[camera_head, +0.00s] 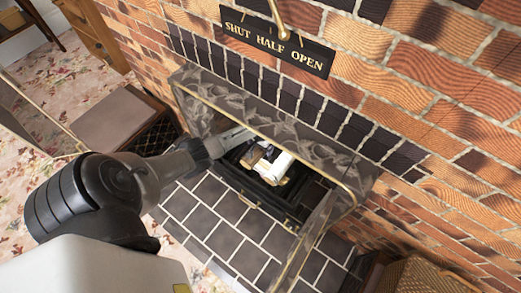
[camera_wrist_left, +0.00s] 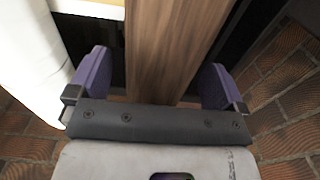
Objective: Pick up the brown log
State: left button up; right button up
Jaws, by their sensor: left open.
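The brown log (camera_wrist_left: 170,45) shows in the left wrist view as a long wood-grained piece running up the picture. My left gripper (camera_wrist_left: 157,66) is open, with one purple finger on each side of the log. I cannot tell whether either finger touches it. In the head view my left arm reaches into the fireplace opening, and the fingertips are hard to make out there. A pale log (camera_head: 273,166) lies in the dark grate (camera_head: 247,185), with small brown wood parts beside it. The pale log also shows left of the fingers in the wrist view (camera_wrist_left: 32,55). My right gripper is out of view.
The fireplace has a marbled surround (camera_head: 262,115) with a brass-coloured edge and a hinged door-like panel (camera_head: 308,232) at the right. Brick walls close in around the opening. Dark hearth tiles (camera_head: 225,240) lie clear in front. A brown box-like stool (camera_head: 108,122) stands at the left.

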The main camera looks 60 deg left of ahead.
pick_arm(q)
jog(key=c, duration=1.2)
jog(key=shift+r, duration=0.1)
jog(key=shift+c, duration=0.2)
jog(key=shift+r, duration=0.1)
